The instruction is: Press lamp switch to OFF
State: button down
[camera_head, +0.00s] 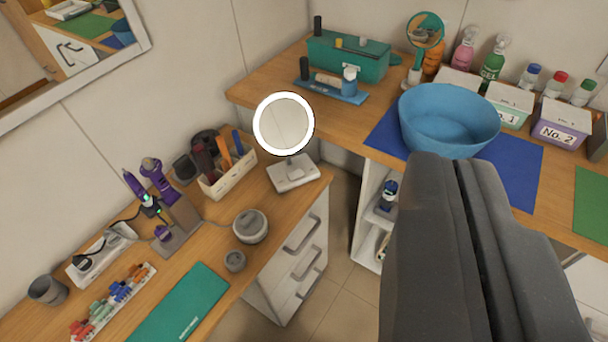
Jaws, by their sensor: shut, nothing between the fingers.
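A round lamp (284,94) with a bright white ring stands near the right end of the left wooden counter. The ring is glowing. It rises from a white square base (293,173). A small mark shows on the base, but I cannot make out the switch or its position. My gripper (455,160) is large in the lower right, with its two dark grey fingers shut together and empty. It is well to the right of the lamp in the picture and apart from it. The fingers hide part of the right counter and the blue mat.
A beige holder (229,172) with tools stands left of the lamp base, and a grey round jar (250,226) is in front. A blue bowl (448,120) sits on a blue mat (522,165). A teal box (347,57) is behind. Open floor (345,290) lies between the counters.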

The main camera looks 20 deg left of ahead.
aim_at(295, 174)
jog(key=u, duration=0.1)
jog(key=i, duration=0.95)
jog(key=z, duration=0.1)
